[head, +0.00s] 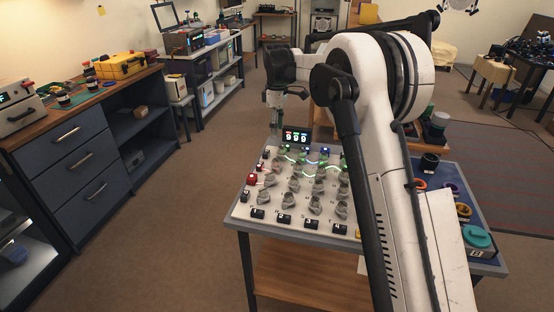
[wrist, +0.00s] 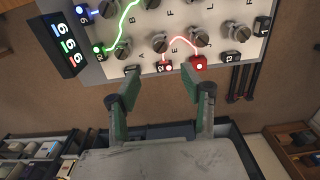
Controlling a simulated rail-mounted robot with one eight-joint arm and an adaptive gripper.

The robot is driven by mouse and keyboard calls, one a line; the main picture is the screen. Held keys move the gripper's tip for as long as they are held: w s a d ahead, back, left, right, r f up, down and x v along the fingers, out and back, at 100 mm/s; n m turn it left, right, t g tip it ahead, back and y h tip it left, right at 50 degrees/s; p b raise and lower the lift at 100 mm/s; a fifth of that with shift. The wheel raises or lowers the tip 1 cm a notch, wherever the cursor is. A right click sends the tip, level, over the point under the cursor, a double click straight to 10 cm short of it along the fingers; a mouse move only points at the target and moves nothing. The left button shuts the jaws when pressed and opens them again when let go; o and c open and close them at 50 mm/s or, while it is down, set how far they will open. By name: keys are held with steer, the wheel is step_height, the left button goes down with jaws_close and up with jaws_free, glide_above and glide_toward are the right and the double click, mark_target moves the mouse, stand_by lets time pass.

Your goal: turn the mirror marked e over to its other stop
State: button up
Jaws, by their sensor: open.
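In the wrist view the letter E stands beside a grey mirror knob (wrist: 160,42), which I take for the mirror marked e. A glowing red line passes close to this knob. Which stop it rests against is too small to tell. My gripper (wrist: 162,92) is open and empty, its two greenish fingers apart, below the panel's edge in this view and clear of the knob. In the head view my gripper (head: 274,98) hangs beyond the far left part of the white panel (head: 243,211). I cannot single out the e mirror there.
Other mirror knobs (wrist: 199,38) stand close around it. A red block (wrist: 198,62), a dark block (wrist: 163,67) and a digit display (wrist: 72,46) line the panel's edge. Right of my arm, a blue surface holds a teal round part (head: 478,237) and coloured rings.

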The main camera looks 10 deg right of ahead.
mark_target(277, 160)
step_height(277, 160, down, 13)
steer(key=shift+f+b, duration=0.2)
steer(key=shift+b, duration=0.35)
steer(key=shift+c, duration=0.3)
jaws_close()
